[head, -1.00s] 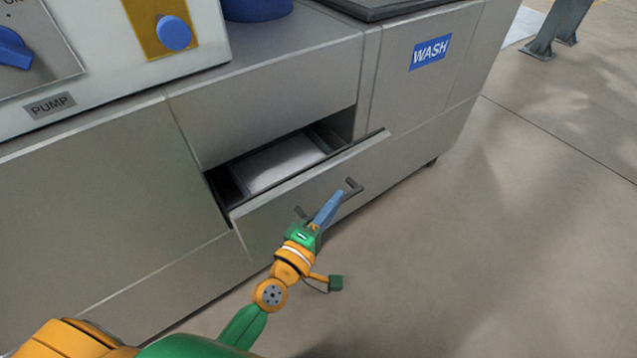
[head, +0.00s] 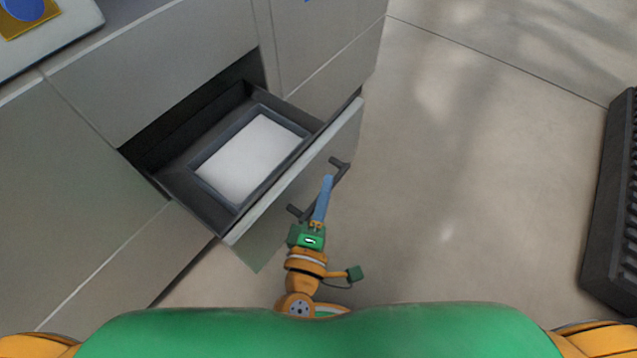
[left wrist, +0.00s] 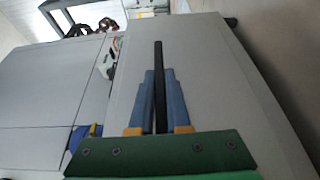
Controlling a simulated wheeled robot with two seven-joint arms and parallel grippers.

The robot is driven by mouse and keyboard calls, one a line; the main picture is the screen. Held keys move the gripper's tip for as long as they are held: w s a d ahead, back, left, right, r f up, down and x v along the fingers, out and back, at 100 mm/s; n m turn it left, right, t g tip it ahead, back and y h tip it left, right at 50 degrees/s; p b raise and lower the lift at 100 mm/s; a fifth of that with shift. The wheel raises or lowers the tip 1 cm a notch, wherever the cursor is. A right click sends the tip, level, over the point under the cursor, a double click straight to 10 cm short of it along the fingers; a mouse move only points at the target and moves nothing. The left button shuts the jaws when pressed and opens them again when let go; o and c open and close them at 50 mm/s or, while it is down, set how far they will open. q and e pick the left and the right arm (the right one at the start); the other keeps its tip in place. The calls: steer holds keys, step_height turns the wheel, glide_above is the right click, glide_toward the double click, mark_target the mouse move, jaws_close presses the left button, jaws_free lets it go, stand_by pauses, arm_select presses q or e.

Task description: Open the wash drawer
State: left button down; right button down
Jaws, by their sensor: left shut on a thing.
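The wash drawer (head: 345,130) is pulled well out of the grey cabinet, and a tray with a white bottom (head: 250,158) lies inside it. Its dark bar handle (head: 340,172) is on the outer face of the front panel. My left gripper (head: 325,188) is at the middle of the handle, with its blue fingers shut on it. In the left wrist view the dark handle (left wrist: 158,85) runs between the two blue fingers (left wrist: 160,105). My right gripper is not in view.
The grey cabinet (head: 150,80) fills the left side. Open floor (head: 470,170) lies to the right of the drawer. A dark ribbed object (head: 612,200) stands at the far right edge.

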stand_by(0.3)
arm_select(q)
steer(key=c, duration=0.9)
jaws_free()
steer(key=v, duration=0.7)
